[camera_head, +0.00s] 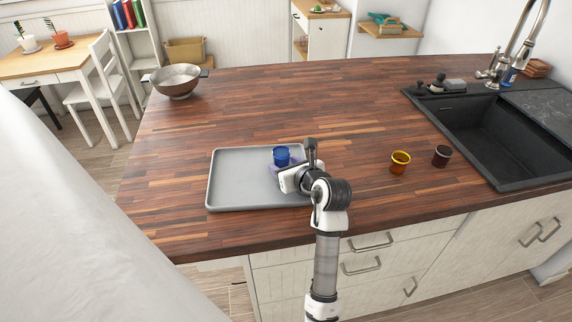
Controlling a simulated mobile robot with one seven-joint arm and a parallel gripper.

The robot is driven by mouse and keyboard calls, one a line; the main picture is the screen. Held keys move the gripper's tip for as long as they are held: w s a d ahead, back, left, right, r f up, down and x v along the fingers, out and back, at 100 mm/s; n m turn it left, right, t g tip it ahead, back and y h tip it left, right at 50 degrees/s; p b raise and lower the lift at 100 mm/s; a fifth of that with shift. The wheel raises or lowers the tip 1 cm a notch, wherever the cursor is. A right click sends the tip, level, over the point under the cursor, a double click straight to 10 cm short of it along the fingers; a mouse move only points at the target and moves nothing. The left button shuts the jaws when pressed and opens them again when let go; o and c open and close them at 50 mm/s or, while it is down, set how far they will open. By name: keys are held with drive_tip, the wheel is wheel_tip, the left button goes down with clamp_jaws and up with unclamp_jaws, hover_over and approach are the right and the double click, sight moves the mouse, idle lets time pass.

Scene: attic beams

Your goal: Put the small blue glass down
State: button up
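The small blue glass (281,156) is upright over the right part of a grey tray (238,182) on the wooden counter. My gripper (282,169) reaches in from the front right, and its end is right by the glass. The arm's wrist hides part of the tray's right side. A purple thing (274,168) shows just below the glass; I cannot tell what it is. The fingers are too small and hidden to show whether they close on the glass, and I cannot tell whether its base touches anything.
An amber glass (400,162) and a dark brown glass (441,156) stand right of the tray. A black sink (500,140) is at the far right. A metal bowl (176,81) stands at the back left. The counter's middle is clear.

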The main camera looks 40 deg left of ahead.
drive_tip(key=shift+o, duration=0.9)
